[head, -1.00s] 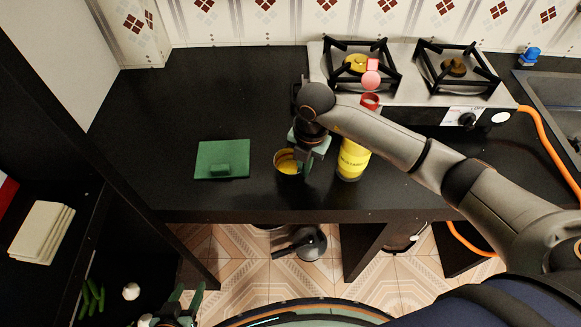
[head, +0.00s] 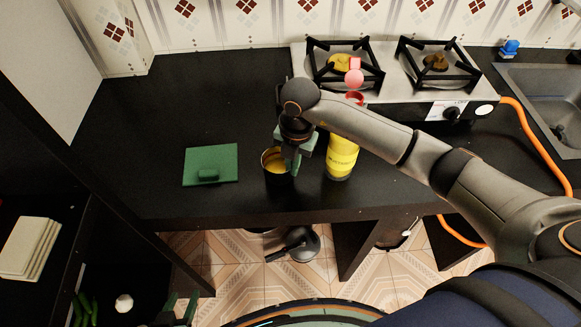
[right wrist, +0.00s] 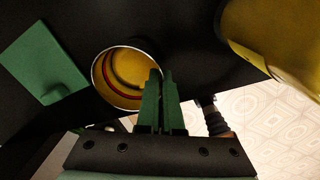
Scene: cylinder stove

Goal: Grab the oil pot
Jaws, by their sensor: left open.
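The oil pot (head: 274,164) is a dark round pot with a yellow inside, near the counter's front edge in the head view. Its open mouth (right wrist: 112,80) shows in the right wrist view. My right gripper (head: 293,166) is at the pot's right side. In the right wrist view its green fingers (right wrist: 161,76) are close together at the pot's rim and look shut on it. The fingertips partly cover that side of the rim. My left gripper (head: 181,307) is open, low at the bottom edge and partly cut off, away from the pot.
A yellow bottle (head: 341,158) stands close to the right of the pot. A flat green board with a raised handle (head: 226,158) lies to the left. The stove (head: 392,92) is behind, with an orange hose (head: 535,130) at its right. The counter's back left is clear.

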